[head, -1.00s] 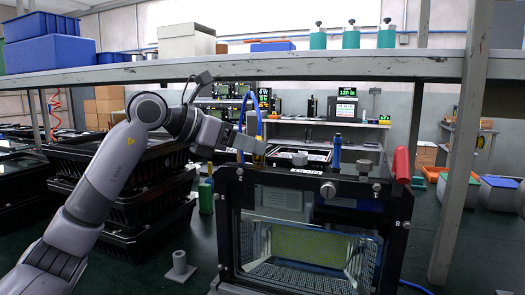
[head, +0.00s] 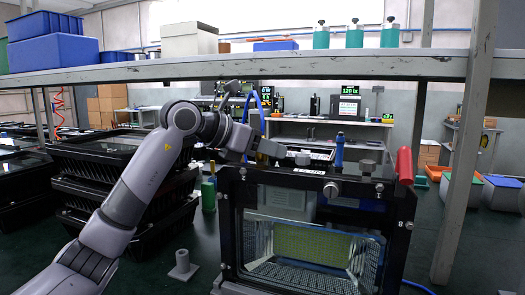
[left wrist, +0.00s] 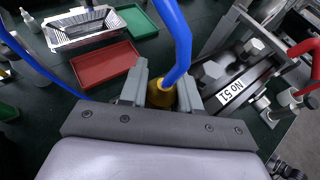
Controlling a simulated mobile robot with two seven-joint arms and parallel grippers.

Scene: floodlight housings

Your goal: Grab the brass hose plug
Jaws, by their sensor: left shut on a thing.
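The brass hose plug (left wrist: 162,95) is at the end of a blue hose (left wrist: 174,35) in the left wrist view. My left gripper (left wrist: 162,92) is shut on it, with one grey finger on each side. In the head view my left gripper (head: 268,148) is above the top left of a black-framed box with a clear front. The blue hose (head: 260,108) rises behind my wrist there. The plug itself is not clear in the head view, and its lower end is hidden. My right gripper is not in view.
The black-framed box (head: 229,225) has a red handle (head: 404,165) at its right and a blue upright part (head: 339,150) behind its top edge. A shelf (head: 300,67) crosses overhead. Black crates (head: 125,215) are stacked at left. A red tray (left wrist: 105,63) lies beyond the gripper.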

